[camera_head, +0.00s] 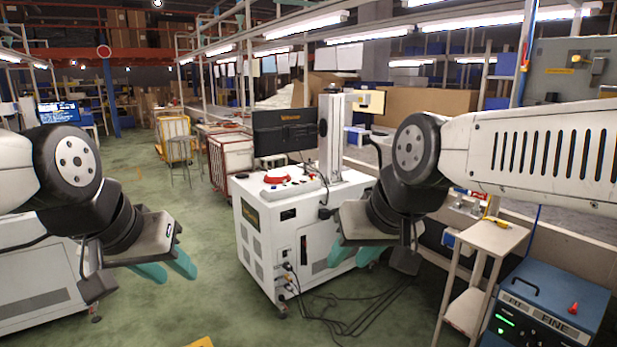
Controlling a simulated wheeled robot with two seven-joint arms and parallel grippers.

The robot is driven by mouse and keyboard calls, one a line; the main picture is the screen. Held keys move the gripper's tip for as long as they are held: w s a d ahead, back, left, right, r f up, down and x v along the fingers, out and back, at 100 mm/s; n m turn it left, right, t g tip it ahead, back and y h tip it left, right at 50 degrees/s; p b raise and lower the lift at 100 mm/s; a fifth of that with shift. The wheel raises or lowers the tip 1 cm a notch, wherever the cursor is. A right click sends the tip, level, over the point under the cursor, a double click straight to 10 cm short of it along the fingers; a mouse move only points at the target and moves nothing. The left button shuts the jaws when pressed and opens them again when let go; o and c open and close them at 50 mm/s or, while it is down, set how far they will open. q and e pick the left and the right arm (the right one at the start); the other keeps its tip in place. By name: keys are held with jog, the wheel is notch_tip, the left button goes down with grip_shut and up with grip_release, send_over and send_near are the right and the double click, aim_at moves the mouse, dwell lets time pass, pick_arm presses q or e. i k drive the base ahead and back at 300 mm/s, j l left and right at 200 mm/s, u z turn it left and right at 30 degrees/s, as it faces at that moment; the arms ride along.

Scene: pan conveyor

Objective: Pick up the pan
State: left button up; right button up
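I cannot make out a pan in the head view. My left gripper (176,276) hangs at the lower left over the green floor. Its two teal fingers are apart with nothing between them. My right gripper (350,260) is near the middle, in front of the right side of a white machine cabinet (262,245). Its teal fingers are also apart and it appears empty. A red round object (277,177) sits on the cabinet's top; I cannot tell exactly what it is.
A black monitor (285,131) stands on the cabinet. Cables (345,318) lie on the floor before it. A small beige side table (492,237) and a blue box unit (545,305) stand at the right. Red-framed carts (230,155) stand farther back. The floor at centre left is clear.

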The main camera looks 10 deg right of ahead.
aim_at(275, 177)
jog(key=i+j+u, duration=0.4)
jog(key=i, duration=0.35)
jog(key=i+u, duration=0.4)
jog(key=i, duration=1.3)
jog(key=i+j+z, duration=0.1)
jog(key=i, duration=0.9)
jog(key=i+j+z, duration=0.1)
jog(key=i+z, duration=0.3)
jog(key=i+j+z, duration=0.2)
jog(key=i+z, duration=0.2)
jog(key=i+j+z, duration=0.25)
jog(key=z, duration=0.2)
jog(key=i+j+z, duration=0.25)
jog(key=j+z, duration=0.15)
jog(key=i+j+z, duration=0.15)
jog(key=j, duration=0.15)
jog(key=i+j+z, duration=0.2)
jog(key=j+z, duration=0.15)
jog(key=j, duration=0.3)
jog(key=i+j+z, duration=0.15)
jog(key=j, duration=0.2)
jog(key=k, duration=0.05)
